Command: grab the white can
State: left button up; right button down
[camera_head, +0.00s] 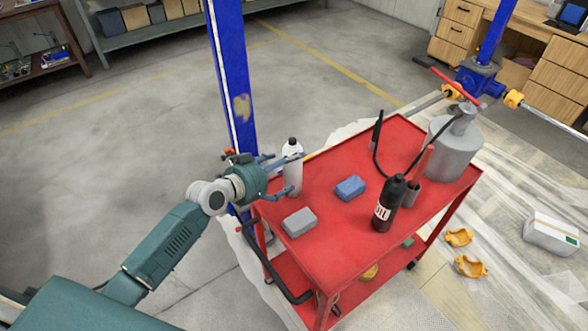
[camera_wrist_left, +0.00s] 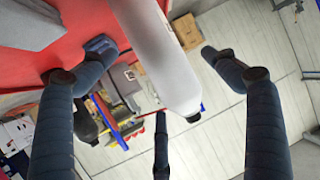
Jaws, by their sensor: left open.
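The white can (camera_head: 292,170), with a black cap, stands upright at the left back edge of the red cart (camera_head: 328,248). My left gripper (camera_head: 288,174) comes from the left at the can's height, its fingers spread to either side of it. In the left wrist view the can (camera_wrist_left: 162,50) lies between the open, dark fingers of the left gripper (camera_wrist_left: 156,52), with gaps visible on both sides. I cannot tell whether any finger touches it. My right gripper is not in view.
On the cart are a grey block (camera_head: 299,222), a blue block (camera_head: 350,188), a black bottle (camera_head: 389,204) and a large grey canister (camera_head: 453,147). A blue post (camera_head: 232,80) rises just behind my left gripper. Yellow parts (camera_head: 470,266) and a white box (camera_head: 551,234) lie on the floor at right.

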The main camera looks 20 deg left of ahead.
aim_at(296, 163)
pick_arm(q)
jog(key=p+x, duration=0.1)
jog(key=x, duration=0.3)
jog(key=shift+w+d, duration=0.1)
jog(key=shift+d, duration=0.1)
jog(key=shift+w+d+f, duration=0.1)
jog(key=shift+w+f, duration=0.15)
jog(key=shift+f, duration=0.05)
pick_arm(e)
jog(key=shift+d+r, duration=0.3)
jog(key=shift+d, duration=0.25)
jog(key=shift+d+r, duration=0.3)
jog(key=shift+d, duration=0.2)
pick_arm(q)
jog(key=shift+s+r, duration=0.1)
jog(key=shift+c, duration=0.2)
jog(key=c, duration=1.3)
jog(key=shift+c, duration=1.3)
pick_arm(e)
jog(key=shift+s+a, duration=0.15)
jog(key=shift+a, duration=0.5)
pick_arm(q)
jog(key=shift+r, duration=0.15)
